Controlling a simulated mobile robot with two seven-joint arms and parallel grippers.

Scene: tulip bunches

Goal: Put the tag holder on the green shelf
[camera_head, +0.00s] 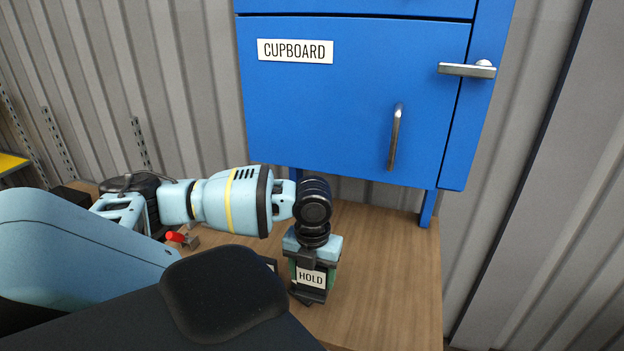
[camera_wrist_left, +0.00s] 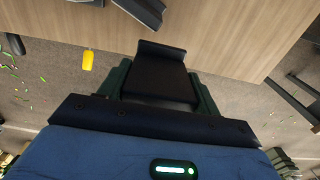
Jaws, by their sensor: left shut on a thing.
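My left gripper (camera_head: 308,283) points down over the wooden bench top, below the blue cupboard. It is shut on a dark green thing (camera_head: 293,270), which I take to be the tag holder; a white label reading HOLD (camera_head: 311,277) shows at its front. Black gripper parts hide much of it. In the left wrist view, green edges (camera_wrist_left: 207,97) show on both sides of a black finger. I cannot tell whether the held thing touches the bench. No green shelf shows in either view. My right gripper is not in view.
The bench top (camera_head: 390,280) is bare to the right of the gripper. A blue cupboard (camera_head: 350,110) on legs stands behind, with a handle and latch. A small red thing (camera_head: 175,237) lies left. A yellow shelf (camera_head: 12,162) shows at far left. A yellow tag (camera_wrist_left: 88,60) is in the wrist view.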

